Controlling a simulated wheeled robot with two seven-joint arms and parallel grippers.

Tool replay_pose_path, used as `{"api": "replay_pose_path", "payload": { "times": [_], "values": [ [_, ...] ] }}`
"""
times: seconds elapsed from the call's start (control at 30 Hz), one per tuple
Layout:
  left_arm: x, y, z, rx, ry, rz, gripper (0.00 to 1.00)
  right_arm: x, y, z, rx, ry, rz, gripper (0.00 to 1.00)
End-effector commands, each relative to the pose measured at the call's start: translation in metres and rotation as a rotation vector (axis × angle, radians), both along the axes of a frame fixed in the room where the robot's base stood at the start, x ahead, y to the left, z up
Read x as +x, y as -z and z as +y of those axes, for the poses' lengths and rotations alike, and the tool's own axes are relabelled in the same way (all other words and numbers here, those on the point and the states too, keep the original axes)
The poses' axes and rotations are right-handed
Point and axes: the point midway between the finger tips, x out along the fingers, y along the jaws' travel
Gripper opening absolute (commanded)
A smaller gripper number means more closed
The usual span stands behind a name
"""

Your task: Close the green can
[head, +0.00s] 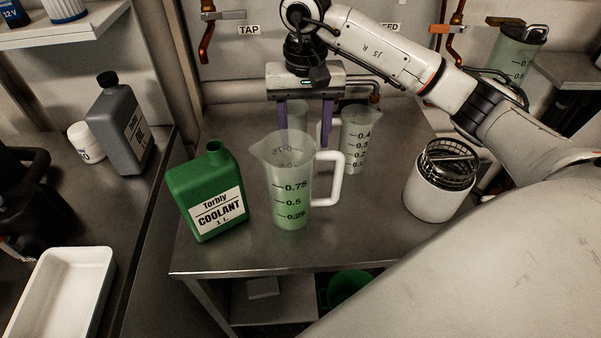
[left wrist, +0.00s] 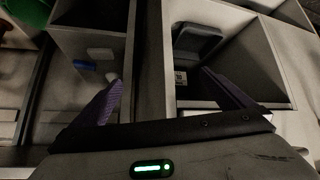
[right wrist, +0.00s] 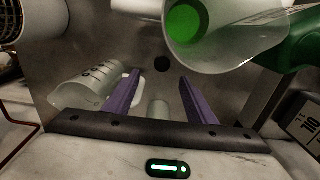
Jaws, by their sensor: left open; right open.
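The green can (head: 213,200), labelled Torbly COOLANT 1 L, stands upright on the steel table at its left side. The can also shows at the upper right of the right wrist view (right wrist: 298,52). My right gripper (head: 305,125) is open, pointing down behind the large jug, to the right of the can and apart from it. My left gripper (left wrist: 168,95) is open and empty over box-like compartments; it is outside the head view.
A large clear jug (head: 288,190) with green liquid stands right beside the can. A second jug (head: 360,142) and a small clear vessel (head: 295,113) stand behind. A white canister (head: 436,190) is at right. A grey bottle (head: 120,125) is on the left bench.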

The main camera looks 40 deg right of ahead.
Motion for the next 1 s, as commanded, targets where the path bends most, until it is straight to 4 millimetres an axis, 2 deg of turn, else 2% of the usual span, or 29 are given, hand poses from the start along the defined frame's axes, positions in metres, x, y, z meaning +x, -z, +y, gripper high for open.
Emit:
{"api": "replay_pose_path", "payload": {
  "times": [0.17, 0.5, 0.87, 1.0],
  "values": [
    [0.000, 0.000, 0.000, 0.000, 0.000, 0.002, 1.00, 0.000, 0.004, 0.001, 0.002, 0.001, 0.002, 0.51],
    [0.001, -0.005, 0.000, 0.001, 0.000, -0.001, 1.00, 0.000, 0.048, 0.001, 0.005, 0.003, 0.000, 0.51],
    [0.003, -0.006, 0.001, 0.001, 0.000, -0.004, 1.00, 0.001, 0.051, 0.001, 0.004, 0.003, -0.001, 0.51],
    [0.003, -0.012, 0.000, 0.001, 0.000, -0.004, 1.00, 0.003, 0.065, 0.002, 0.006, 0.003, 0.004, 0.51]
  ]
}}
